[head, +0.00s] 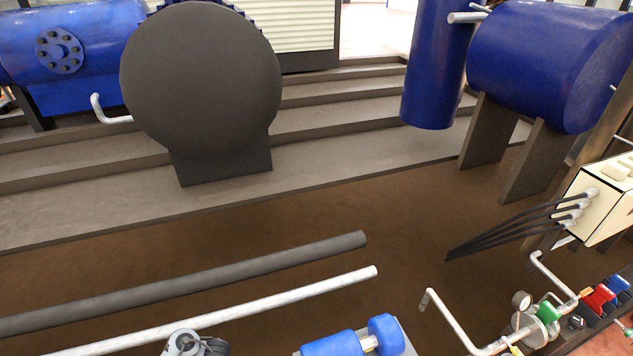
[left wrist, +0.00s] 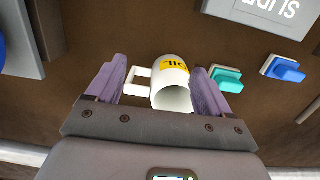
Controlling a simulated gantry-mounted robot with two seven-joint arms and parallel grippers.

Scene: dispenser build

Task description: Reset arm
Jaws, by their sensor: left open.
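My left gripper (left wrist: 158,70) shows in the left wrist view with its two purple-grey fingers spread apart. A white mug-like container (left wrist: 171,70) with a handle and a yellow label reading OIL upside down appears between the fingers. Its round mouth faces the camera. I cannot tell whether the right finger touches it. Neither gripper can be made out in the head view. My right gripper is in neither view.
In the left wrist view, a teal block (left wrist: 226,74), a blue block (left wrist: 286,70) and a grey lettered box (left wrist: 262,20) lie beyond. In the head view, pipes (head: 250,303), a valve assembly (head: 530,322) and large blue tanks (head: 545,65) surround brown floor.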

